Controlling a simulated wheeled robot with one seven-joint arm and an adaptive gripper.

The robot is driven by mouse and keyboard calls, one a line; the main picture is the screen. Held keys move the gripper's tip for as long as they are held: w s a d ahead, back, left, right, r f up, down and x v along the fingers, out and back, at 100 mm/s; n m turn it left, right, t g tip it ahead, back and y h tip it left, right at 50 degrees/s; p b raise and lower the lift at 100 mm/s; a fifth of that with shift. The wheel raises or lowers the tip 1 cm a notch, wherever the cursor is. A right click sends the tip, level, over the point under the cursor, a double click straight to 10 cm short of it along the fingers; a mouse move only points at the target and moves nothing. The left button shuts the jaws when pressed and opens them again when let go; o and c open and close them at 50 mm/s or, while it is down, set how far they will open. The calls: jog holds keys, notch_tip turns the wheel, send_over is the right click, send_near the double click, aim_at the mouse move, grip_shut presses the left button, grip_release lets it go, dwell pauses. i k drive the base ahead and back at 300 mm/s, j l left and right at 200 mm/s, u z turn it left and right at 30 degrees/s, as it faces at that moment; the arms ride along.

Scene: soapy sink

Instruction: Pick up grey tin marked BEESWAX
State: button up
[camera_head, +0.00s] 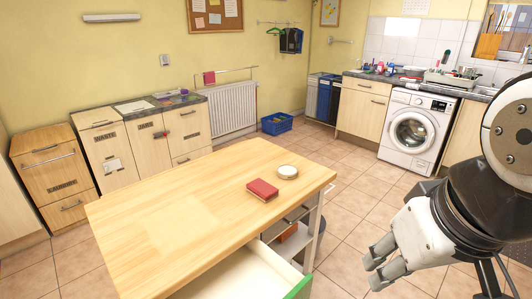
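A small round tin (287,172) with a pale top and a greyish side stands on the wooden table (150,240), near its right corner. No marking can be read on it at this size, so I cannot tell whether it says BEESWAX. My gripper (371,273) is at the lower right, beyond the table's right edge and well apart from the tin. Its two fingers are spread with a gap between them, and nothing shows between them.
A red book-like block (262,190) lies just left of the tin. Below the table's front edge, a white drawer (235,278) stands open. A washing machine (413,133) and counter line the back right. Cabinets (103,147) line the left wall. Most of the tabletop is clear.

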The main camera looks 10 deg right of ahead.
aim_at(285, 172)
jog(key=i+l, duration=1.5)
jog(key=i, duration=0.2)
